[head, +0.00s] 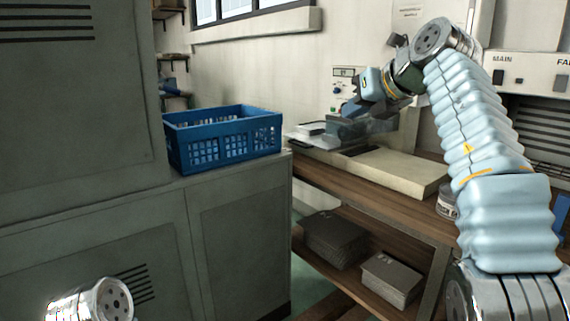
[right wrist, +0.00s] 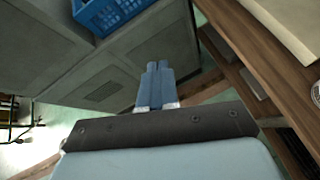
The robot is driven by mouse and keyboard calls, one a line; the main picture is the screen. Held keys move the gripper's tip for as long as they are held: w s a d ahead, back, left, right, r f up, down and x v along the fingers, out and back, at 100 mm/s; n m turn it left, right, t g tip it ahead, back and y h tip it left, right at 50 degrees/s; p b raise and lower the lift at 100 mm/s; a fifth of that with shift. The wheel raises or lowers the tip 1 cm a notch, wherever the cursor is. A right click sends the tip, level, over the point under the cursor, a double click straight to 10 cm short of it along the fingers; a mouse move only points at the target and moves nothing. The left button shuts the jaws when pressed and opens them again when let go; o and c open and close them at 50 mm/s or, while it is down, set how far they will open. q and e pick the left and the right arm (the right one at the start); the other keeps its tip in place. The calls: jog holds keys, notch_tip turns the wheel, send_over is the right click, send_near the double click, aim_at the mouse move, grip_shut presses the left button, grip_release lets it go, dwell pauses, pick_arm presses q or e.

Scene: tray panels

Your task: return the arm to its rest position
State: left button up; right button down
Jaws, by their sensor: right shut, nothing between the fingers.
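My right arm (head: 480,150), in a pale blue ribbed sleeve, rises at the right of the head view and bends over toward the workbench. Its gripper (head: 352,109) points left, above the bench's back part. In the right wrist view the two blue-grey fingers (right wrist: 157,80) lie together with nothing between them. Below them show the floor and the front of the grey cabinet. Of my left arm only a silver joint (head: 95,301) shows at the bottom left; its gripper is out of view.
A blue crate (head: 222,150) stands on the grey cabinet (head: 235,235), and shows in the right wrist view (right wrist: 108,14). The wooden bench (head: 400,215) carries a pale slab (head: 395,172) and a can (head: 446,203). Dark stacks (head: 335,240) lie on its lower shelf.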

jog(key=w+a+f+m+y, duration=0.15)
jog(key=w+f+m, duration=0.25)
jog(key=f, duration=0.5)
jog(key=w+a+f+m+y, duration=0.1)
jog(key=w+f+m+y, duration=0.25)
jog(key=f, duration=0.45)
jog(key=w+a+f+m+y, duration=0.1)
jog(key=w+f+m, duration=0.3)
jog(key=f, duration=0.5)
jog(key=s+d+f+m+t+h, duration=0.1)
jog(key=d+f+m+h, duration=0.1)
jog(key=f+m, duration=0.75)
jog(key=s+d+f+m+h, duration=0.2)
jog(key=f+m, duration=0.3)
jog(key=f, duration=1)
jog(key=s+f+m+g+h, duration=0.35)
jog(key=s+f+m, duration=0.55)
jog(key=s+f, duration=0.85)
jog(key=s+a+f+m+g, duration=0.1)
jog(key=s+f+m+g, duration=0.1)
jog(key=s, duration=0.8)
jog(key=s+a+f+m+g, duration=0.2)
jog(key=s+f+m+g, duration=0.1)
jog(key=s, duration=0.8)
jog(key=shift+s+a+f+g, duration=0.25)
jog(key=shift+f+g, duration=0.65)
jog(key=shift+g, duration=0.25)
